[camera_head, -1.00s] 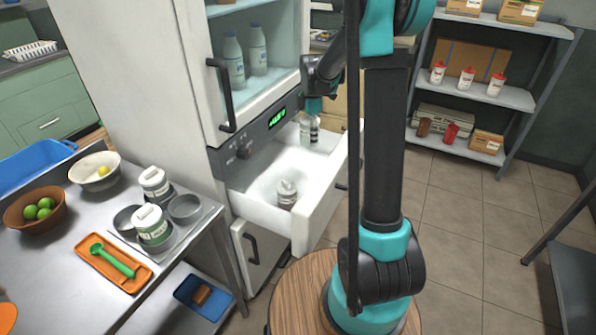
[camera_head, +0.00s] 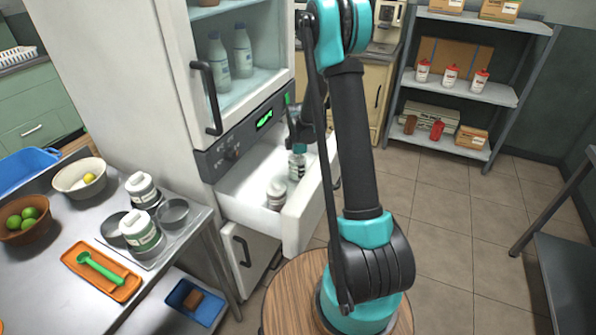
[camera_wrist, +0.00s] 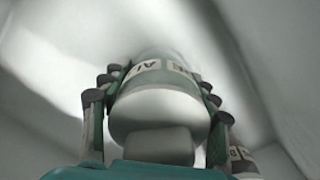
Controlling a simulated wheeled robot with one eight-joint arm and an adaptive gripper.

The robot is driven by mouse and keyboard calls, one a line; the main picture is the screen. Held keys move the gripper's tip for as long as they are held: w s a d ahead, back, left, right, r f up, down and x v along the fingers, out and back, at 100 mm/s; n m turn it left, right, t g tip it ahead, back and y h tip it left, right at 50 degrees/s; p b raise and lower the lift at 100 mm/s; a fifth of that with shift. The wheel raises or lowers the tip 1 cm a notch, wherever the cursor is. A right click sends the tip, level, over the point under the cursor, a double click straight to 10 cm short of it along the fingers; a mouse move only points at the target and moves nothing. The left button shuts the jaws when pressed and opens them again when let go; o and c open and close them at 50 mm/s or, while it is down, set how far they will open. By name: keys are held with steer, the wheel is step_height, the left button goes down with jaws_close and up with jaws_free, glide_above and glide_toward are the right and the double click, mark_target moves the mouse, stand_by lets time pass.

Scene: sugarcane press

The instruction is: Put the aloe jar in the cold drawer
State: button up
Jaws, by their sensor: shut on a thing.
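The cold drawer (camera_head: 302,218) is white and pulled out beneath the upper cabinet of the fridge. My gripper (camera_head: 298,150) reaches down into it and is shut on a jar (camera_head: 297,166) towards its back right. In the wrist view my gripper's fingers (camera_wrist: 155,115) flank this jar (camera_wrist: 158,105), which has a pale lid and a label whose partly visible letters look like "AL". Whether its base touches the drawer floor cannot be told. Another white-lidded jar (camera_head: 277,195) stands in the drawer near the front and shows in part in the wrist view (camera_wrist: 243,160).
A steel counter (camera_head: 50,285) at left holds a tray with jars (camera_head: 142,233) and cups, an orange tray (camera_head: 100,274) and bowls. The fridge's upper compartment holds milk-like bottles (camera_head: 243,50). A shelf rack (camera_head: 460,85) stands at back right.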

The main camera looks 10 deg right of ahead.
steer(key=shift+f, duration=0.35)
steer(key=shift+f, duration=0.15)
steer(key=o, duration=1.7)
step_height(320, 180, up, 12)
steer(key=shift+r, duration=0.2)
